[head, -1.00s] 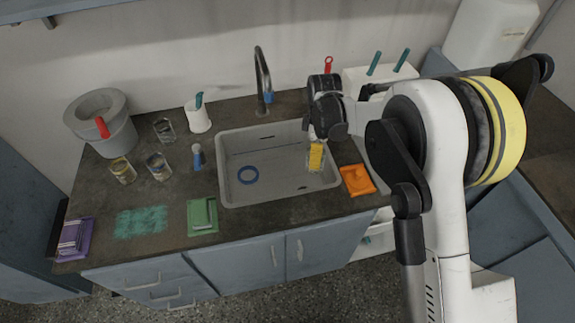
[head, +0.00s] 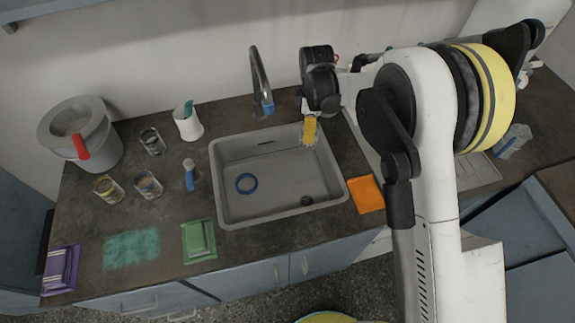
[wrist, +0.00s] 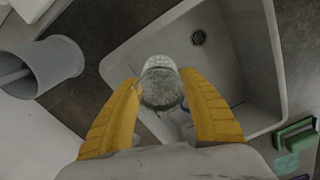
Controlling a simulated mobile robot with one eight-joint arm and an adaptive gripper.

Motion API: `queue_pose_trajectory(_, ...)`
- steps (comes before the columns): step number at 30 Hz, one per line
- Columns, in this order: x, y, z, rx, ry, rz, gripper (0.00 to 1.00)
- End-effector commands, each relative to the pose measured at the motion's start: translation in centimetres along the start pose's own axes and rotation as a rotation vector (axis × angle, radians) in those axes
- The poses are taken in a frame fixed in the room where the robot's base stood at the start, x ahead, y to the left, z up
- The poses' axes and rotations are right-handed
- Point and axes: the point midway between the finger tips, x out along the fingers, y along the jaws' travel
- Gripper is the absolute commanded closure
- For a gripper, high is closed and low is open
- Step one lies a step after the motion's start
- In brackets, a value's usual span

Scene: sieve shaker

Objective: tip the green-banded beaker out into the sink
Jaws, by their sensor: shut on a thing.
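My gripper (head: 309,131) is over the back right corner of the sink (head: 225,215), yellow fingers pointing down. In the wrist view, my gripper (wrist: 160,84) is shut on a clear glass beaker (wrist: 160,88), one finger on each side. In the head view my gripper hides the beaker.
Glass beakers (head: 148,184) stand on the counter left of the sink, near a blue-and-white brush (head: 190,175) and a grey bucket (head: 80,135). The faucet (head: 261,82) rises behind the sink. An orange cloth (head: 365,194) lies to its right. A blue ring (head: 246,183) lies in the basin.

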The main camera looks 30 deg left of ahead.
Motion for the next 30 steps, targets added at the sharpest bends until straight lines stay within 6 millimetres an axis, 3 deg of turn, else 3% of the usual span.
queue_pose_trajectory(11, 3.2, 0.0, 0.0, 0.0, 0.0, 0.0, 0.87)
queue_pose_trajectory(22, 8.9, 0.0, 0.0, 0.0, 0.0, 0.0, 0.87)
queue_pose_trajectory(30, 10.1, 0.0, 0.0, 0.0, 0.0, 0.0, 0.87)
